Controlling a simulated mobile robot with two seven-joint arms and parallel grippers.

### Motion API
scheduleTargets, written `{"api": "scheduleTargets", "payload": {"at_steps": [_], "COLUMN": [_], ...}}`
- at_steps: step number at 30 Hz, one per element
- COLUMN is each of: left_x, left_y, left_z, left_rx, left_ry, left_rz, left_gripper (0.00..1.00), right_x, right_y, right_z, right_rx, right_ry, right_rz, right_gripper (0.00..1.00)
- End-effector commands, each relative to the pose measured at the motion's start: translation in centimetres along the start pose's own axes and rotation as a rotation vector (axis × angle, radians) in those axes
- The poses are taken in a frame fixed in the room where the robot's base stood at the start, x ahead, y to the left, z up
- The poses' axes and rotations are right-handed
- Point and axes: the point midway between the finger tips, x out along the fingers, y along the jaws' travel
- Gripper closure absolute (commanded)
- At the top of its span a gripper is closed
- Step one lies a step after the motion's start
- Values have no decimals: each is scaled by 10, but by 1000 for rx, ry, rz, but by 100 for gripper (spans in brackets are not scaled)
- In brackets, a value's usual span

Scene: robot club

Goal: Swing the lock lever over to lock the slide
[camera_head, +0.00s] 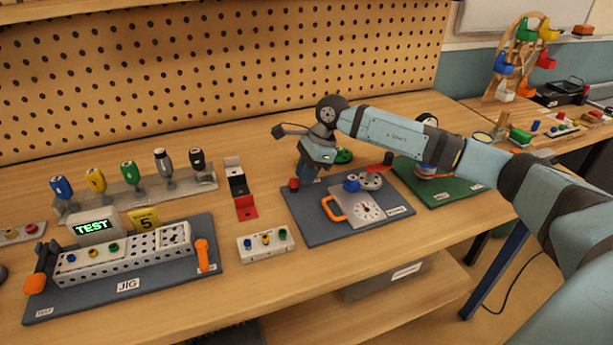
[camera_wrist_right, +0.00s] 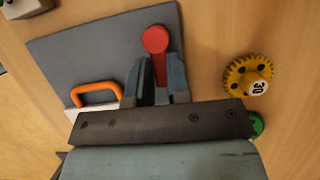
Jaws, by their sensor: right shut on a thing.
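The lock lever is red with a round knob; in the wrist view the lever (camera_wrist_right: 156,45) stands between my two fingers, its knob poking out past them. In the head view its red knob (camera_head: 293,184) shows at the left edge of the dark blue-grey board (camera_head: 315,233). My right gripper (camera_head: 307,175) comes down over the board's back left part and is shut on the lever; it also shows in the wrist view (camera_wrist_right: 157,85). The lever's base is hidden by the gripper. My left gripper is out of view.
A green board (camera_head: 455,190) lies to the right. A yellow gear (camera_wrist_right: 248,76) lies beside the board in the wrist view. The pegboard (camera_head: 200,70) stands behind.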

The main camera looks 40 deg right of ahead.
Motion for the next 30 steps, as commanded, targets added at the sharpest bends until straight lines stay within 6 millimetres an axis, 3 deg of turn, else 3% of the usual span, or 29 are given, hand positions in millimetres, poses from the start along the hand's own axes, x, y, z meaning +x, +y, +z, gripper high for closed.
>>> {"api": "scheduleTargets", "payload": {"at_steps": [17,18,21,30], "left_x": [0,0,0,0], "left_y": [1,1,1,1], "left_z": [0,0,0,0], "left_rx": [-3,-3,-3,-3], "left_ry": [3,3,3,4], "left_rz": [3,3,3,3], "left_gripper": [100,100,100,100], "right_x": [2,2,2,-2], "right_y": [0,0,0,-1], "right_z": [0,0,0,0], "right_rx": [-39,-39,-38,-37], "right_ry": [2,2,2,1], "right_rz": [19,19,18,16], "right_gripper": [100,76,57,57]}}
